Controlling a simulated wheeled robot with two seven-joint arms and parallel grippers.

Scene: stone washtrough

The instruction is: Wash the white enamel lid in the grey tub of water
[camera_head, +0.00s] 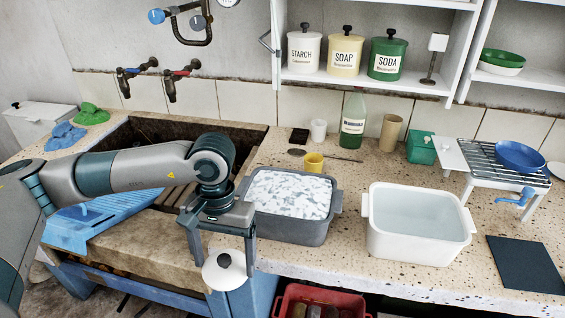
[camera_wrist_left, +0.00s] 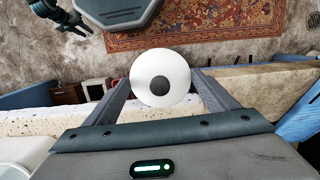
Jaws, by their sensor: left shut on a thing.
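My left gripper (camera_head: 224,262) is shut on the white enamel lid (camera_head: 232,274), a round white disc with a dark knob. It holds the lid in front of the counter's front edge, to the left of and lower than the grey tub (camera_head: 325,229). In the left wrist view the lid (camera_wrist_left: 160,85) sits between the two fingers with its dark centre facing the camera. The grey tub stands on the counter, its surface covered with white and bluish foam-like patches. My right gripper is not in the head view.
A white tub (camera_head: 463,213) of clear water stands right of the grey tub. A dark mat (camera_head: 524,263) lies front right. A blue rack (camera_head: 92,220) lies at the stone trough, left. A red crate (camera_head: 318,293) is below.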

